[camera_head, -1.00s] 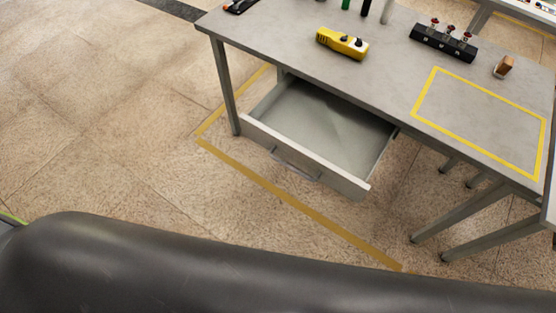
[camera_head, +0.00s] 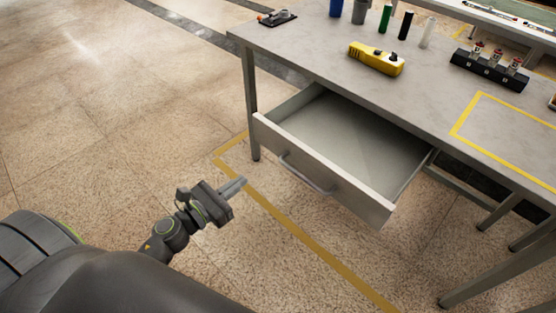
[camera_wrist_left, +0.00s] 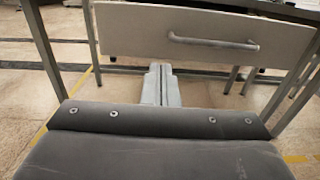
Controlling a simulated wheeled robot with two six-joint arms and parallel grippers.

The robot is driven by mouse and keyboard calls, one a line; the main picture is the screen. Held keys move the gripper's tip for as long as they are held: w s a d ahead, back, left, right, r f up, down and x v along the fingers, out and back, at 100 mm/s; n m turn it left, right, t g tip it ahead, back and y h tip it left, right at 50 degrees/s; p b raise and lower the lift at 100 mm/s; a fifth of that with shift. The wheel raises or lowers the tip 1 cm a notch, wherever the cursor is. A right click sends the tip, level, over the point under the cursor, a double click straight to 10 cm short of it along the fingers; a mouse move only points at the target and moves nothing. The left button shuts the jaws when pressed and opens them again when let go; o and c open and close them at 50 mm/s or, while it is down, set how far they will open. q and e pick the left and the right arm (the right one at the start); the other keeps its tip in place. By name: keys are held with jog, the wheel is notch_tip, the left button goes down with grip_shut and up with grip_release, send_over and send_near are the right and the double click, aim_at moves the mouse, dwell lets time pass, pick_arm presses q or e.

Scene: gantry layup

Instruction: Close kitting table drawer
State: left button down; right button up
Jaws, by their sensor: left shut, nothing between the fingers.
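The kitting table (camera_head: 300,38) is grey and its drawer (camera_head: 335,176) is pulled well out at the front. The drawer looks empty and has a bar handle (camera_head: 306,176) on its front panel. My left gripper (camera_head: 241,185) is shut and empty, in front of the drawer and to the left of the handle, apart from it. In the left wrist view the shut fingers (camera_wrist_left: 160,84) point toward the drawer front (camera_wrist_left: 135,35), with the handle (camera_wrist_left: 212,43) up and to the right. My right gripper is not in view.
On the tabletop are a yellow handheld device (camera_head: 376,59), a black block with red-topped parts (camera_head: 490,70), several bottles and a small dark tool (camera_head: 277,17). Yellow tape (camera_head: 290,229) marks the floor before the drawer. The floor at left is clear.

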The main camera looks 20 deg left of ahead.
pick_arm(q)
jog(key=p, duration=0.3)
send_near(282, 149)
jog(key=x, duration=0.5)
jog(key=shift+w+d+r, duration=0.1)
jog(key=shift+w, duration=0.1)
jog(key=shift+w+d, duration=0.25)
jog(key=shift+w, duration=0.4)
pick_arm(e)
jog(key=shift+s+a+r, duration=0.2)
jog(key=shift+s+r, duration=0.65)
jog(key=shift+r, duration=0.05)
